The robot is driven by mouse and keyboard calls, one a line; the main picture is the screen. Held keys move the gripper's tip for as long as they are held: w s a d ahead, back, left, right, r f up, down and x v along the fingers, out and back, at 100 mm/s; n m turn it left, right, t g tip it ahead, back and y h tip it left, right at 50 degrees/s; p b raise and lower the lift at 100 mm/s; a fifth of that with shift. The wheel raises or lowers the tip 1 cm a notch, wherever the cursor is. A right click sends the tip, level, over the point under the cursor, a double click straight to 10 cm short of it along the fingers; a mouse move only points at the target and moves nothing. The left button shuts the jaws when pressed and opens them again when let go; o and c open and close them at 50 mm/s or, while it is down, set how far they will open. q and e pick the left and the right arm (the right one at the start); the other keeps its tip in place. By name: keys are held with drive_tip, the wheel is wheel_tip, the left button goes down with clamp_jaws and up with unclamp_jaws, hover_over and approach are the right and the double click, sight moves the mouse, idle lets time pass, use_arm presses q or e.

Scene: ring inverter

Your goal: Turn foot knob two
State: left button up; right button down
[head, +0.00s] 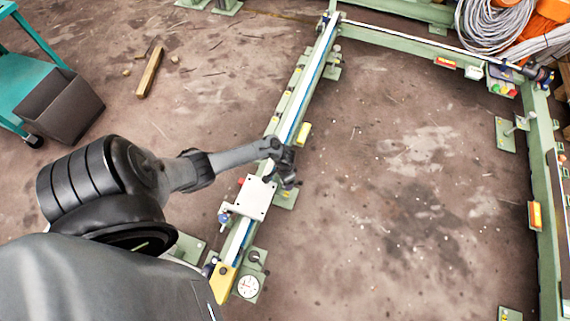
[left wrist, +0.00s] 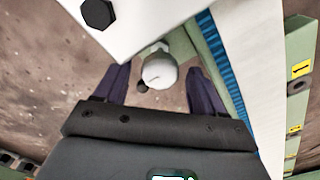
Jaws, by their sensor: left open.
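My left gripper (head: 286,167) is over the long green rail (head: 296,107), just beyond a white square plate (head: 255,197). In the left wrist view my left gripper (left wrist: 160,78) is open, with one dark finger on each side of a pale round knob (left wrist: 159,72). The knob stands close to the edge of the white plate (left wrist: 135,22), which has a black hex bolt (left wrist: 97,13). I cannot see contact between fingers and knob. No readable marking shows whether this is foot knob two. My right gripper is not in view.
A dial gauge (head: 247,286) and a yellow bracket (head: 223,283) are at the rail's near end. A yellow block (head: 303,134) sits beside the rail. A teal cart with a dark bin (head: 60,105) stands at left.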

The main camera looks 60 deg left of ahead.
use_arm(q)
drive_tip(key=c, duration=1.1)
drive_tip(key=shift+o, duration=0.2)
drive_tip(key=shift+r+m, duration=0.1)
drive_tip(key=shift+m, duration=0.3)
drive_tip(key=shift+m+p, duration=0.7)
drive_tip(key=shift+m, duration=0.3)
drive_tip(key=m, duration=0.3)
drive_tip(key=shift+m+p, duration=0.3)
drive_tip(key=shift+p, duration=0.1)
drive_tip(key=m, duration=0.4)
drive_tip(key=shift+a, duration=0.1)
drive_tip(key=shift+m, duration=2.8)
